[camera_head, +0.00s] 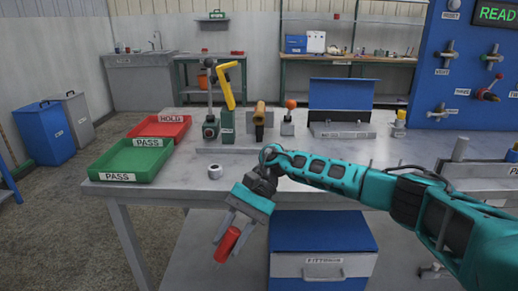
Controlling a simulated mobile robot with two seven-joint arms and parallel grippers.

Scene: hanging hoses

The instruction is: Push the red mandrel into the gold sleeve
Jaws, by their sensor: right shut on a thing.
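The red mandrel (228,245) is a short red cylinder, held tilted in front of the table's front edge and below the top's level in the picture. My right gripper (232,238) comes in from the right, points down and is shut on the mandrel, with a finger on either side. A gold-brown piece (259,113) stands upright on the table's back part, beyond the gripper and apart from the mandrel. It may be the gold sleeve; its opening cannot be made out. My left gripper is not in view.
A grey ring (215,172) lies on the table (330,158). A yellow lever (227,88), orange-knobbed fixture (290,105) and blue open case (340,97) stand behind. A blue panel (470,95) rises right.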

